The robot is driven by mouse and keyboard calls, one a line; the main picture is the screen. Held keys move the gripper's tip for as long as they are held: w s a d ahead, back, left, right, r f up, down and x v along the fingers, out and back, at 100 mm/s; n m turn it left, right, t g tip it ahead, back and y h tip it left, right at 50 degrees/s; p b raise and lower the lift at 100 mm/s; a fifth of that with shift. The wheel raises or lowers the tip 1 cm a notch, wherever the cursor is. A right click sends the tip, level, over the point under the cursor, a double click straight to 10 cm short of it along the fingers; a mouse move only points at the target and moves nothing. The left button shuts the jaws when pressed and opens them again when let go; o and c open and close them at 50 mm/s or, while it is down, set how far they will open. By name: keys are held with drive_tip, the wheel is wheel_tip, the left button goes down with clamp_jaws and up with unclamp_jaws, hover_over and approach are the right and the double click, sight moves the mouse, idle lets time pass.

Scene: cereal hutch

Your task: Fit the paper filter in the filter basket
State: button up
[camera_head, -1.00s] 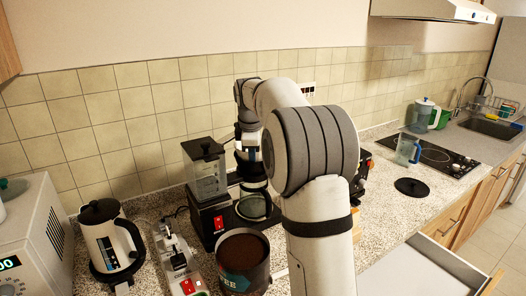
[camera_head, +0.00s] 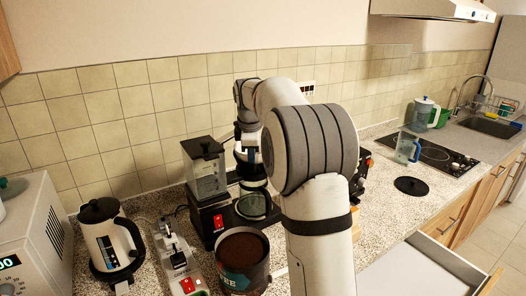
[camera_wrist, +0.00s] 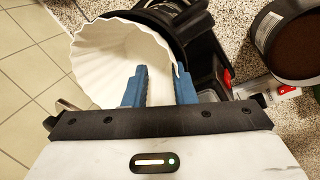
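The white fluted paper filter (camera_wrist: 105,60) fills the upper left of the wrist view, its wide mouth facing the camera. My gripper (camera_wrist: 160,72) has two blue fingers with a clear gap between them. The left finger is in front of the filter's inner wall, and the right finger is at its right rim. A black round part, likely the filter basket (camera_wrist: 182,26), curves behind the filter's upper right side. Whether the filter is seated in it is hidden. In the head view, my gripper (camera_head: 250,153) is at the coffee maker, partly hidden by my arm.
An open can of ground coffee (camera_head: 243,262) stands in front of the coffee maker. A grinder (camera_head: 207,190), a switched power strip (camera_head: 178,262) and a kettle (camera_head: 107,240) are to the left.

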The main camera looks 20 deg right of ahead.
drive_tip(key=v, duration=0.7)
drive_tip(key=shift+r, duration=0.3)
drive_tip(key=s+a+f+m, duration=0.2)
drive_tip(key=s+f+m, duration=0.2)
drive_tip(key=s, duration=0.7)
drive_tip(key=s+a+f+m, duration=0.3)
drive_tip(key=s+f+m, duration=0.2)
drive_tip(key=s, duration=0.7)
drive_tip(key=s+a+f+m+y, duration=0.1)
drive_tip(key=s+a+f+m, duration=0.2)
drive_tip(key=s, duration=0.9)
wheel_tip(320, 180, down, 3)
drive_tip(key=shift+r+m, duration=0.15)
drive_tip(key=shift+m, duration=0.75)
drive_tip(key=shift+a, duration=0.1)
